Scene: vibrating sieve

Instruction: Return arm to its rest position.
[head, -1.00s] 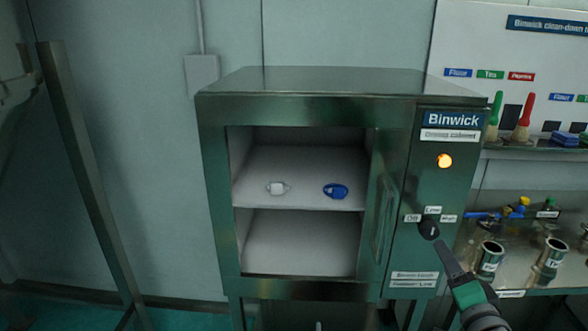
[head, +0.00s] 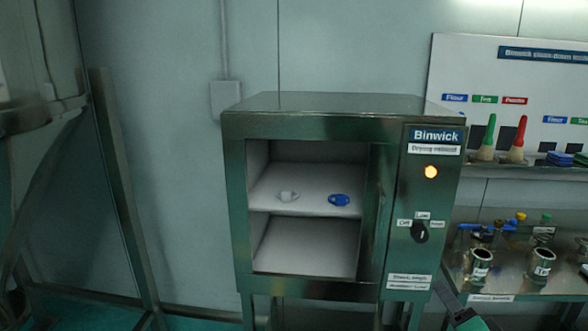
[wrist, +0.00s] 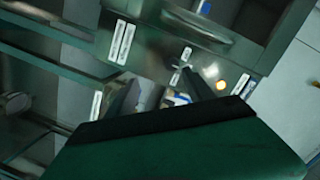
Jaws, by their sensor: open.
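My gripper (head: 450,290) is at the bottom edge of the head view, below and right of the drying cabinet's dark knob (head: 419,232). It is open, with nothing seen in it, and a gap shows between it and the knob. Only its dark front part and some green show; the rest of my arm is cut off by the frame. In the wrist view a large dark green shape fills the lower middle, with labels and an orange light behind it.
The drying cabinet (head: 320,115) stands open-fronted. A white piece (head: 288,196) and a blue piece (head: 339,200) lie on its upper shelf; the lower compartment looks empty. Right of it, a metal bench holds labelled metal cups (head: 479,265). A steel post (head: 120,190) stands at left.

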